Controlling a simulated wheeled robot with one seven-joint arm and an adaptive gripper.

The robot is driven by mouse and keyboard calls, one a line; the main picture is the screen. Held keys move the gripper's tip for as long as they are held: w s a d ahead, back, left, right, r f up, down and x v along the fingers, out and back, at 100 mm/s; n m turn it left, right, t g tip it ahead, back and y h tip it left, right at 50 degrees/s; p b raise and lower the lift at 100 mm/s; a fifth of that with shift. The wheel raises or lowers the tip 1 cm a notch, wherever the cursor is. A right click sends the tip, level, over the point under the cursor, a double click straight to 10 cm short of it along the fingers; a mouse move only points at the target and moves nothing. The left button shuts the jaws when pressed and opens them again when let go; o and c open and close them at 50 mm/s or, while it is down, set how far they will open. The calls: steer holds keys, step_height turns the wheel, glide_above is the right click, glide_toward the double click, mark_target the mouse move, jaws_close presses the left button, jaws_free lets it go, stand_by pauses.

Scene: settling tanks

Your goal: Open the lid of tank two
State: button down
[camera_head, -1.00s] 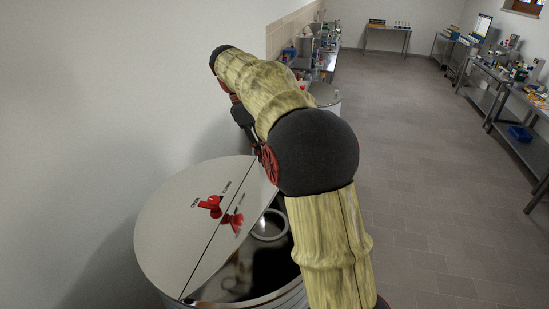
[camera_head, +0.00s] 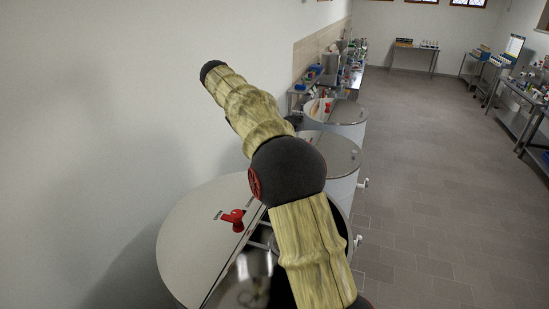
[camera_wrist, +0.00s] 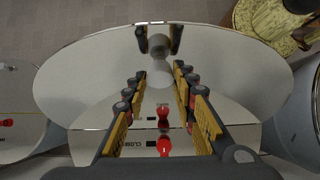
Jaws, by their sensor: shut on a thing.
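The nearest tank (camera_head: 338,197) in the head view has a round lid split by a straight line. Its fixed half (camera_head: 195,245) carries a red latch (camera_head: 236,217). A dark opening shows beside the line, partly hidden by my arm. In the wrist view my gripper (camera_wrist: 158,38) is shut on the handle of the shiny movable half (camera_wrist: 85,75), near its curved edge. The red latch (camera_wrist: 165,146) shows below the straight edge, with its reflection in the movable half. My gripper is hidden behind my arm in the head view. I cannot read a tank number.
Two more tanks (camera_head: 345,185) (camera_head: 350,128) stand beyond the nearest one, close together. A white wall (camera_head: 80,120) lies at the left. Benches with bottles (camera_head: 415,45) stand at the back and right. The tiled floor (camera_head: 430,180) is clear.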

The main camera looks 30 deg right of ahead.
steer(key=c, duration=1.6)
jaws_free()
steer(key=shift+o, duration=0.7)
